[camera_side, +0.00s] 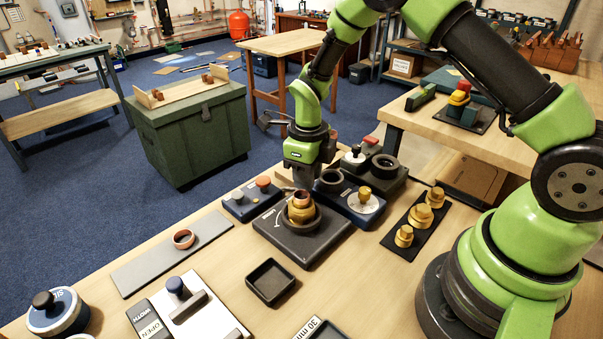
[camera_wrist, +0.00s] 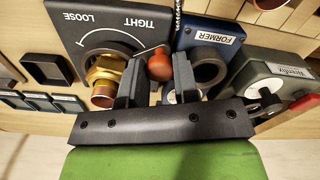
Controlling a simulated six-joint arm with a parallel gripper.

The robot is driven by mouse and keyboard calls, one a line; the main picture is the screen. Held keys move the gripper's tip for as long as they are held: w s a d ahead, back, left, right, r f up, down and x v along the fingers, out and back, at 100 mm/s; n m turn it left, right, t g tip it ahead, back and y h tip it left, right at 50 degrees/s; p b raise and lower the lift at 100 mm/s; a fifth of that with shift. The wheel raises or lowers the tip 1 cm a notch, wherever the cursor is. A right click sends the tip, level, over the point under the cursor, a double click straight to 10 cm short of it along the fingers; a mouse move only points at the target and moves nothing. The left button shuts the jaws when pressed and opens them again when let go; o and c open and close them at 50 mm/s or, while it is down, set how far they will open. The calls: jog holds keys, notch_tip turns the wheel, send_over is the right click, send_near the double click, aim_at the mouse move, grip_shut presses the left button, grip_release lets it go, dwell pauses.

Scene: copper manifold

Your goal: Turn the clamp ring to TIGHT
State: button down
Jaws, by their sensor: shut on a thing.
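The dark clamp panel (camera_wrist: 75,32) carries the words TIGHT and LOOSE and a curved white line. A brass fitting with a copper pipe end (camera_wrist: 104,82) stands on it; it also shows in the side view (camera_side: 301,211), below and in front of my gripper. The clamp ring lies around the fitting, partly hidden. A reddish-brown round knob (camera_wrist: 159,66), apparently the ring's handle, is on the TIGHT side of the fitting. My gripper (camera_wrist: 156,68) is shut on this knob, one dark finger on each side. In the side view my gripper (camera_side: 305,182) points down behind the fitting.
The FORMER block (camera_wrist: 208,68) with its dark ring stands close right of my fingers. A grey unit (camera_wrist: 270,80) lies further right. A black tray (camera_side: 270,281) sits in front of the panel. Brass fittings (camera_side: 421,216) stand on a black strip at right.

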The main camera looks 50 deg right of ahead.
jog(key=shift+s+d+r+m, duration=0.1)
jog(key=shift+s+m, duration=0.05)
jog(key=shift+m, duration=0.15)
dwell(0.4)
jog(key=c, duration=1.1)
grip_release()
jog(key=shift+c, duration=0.2)
notch_tip(320, 180, up, 10)
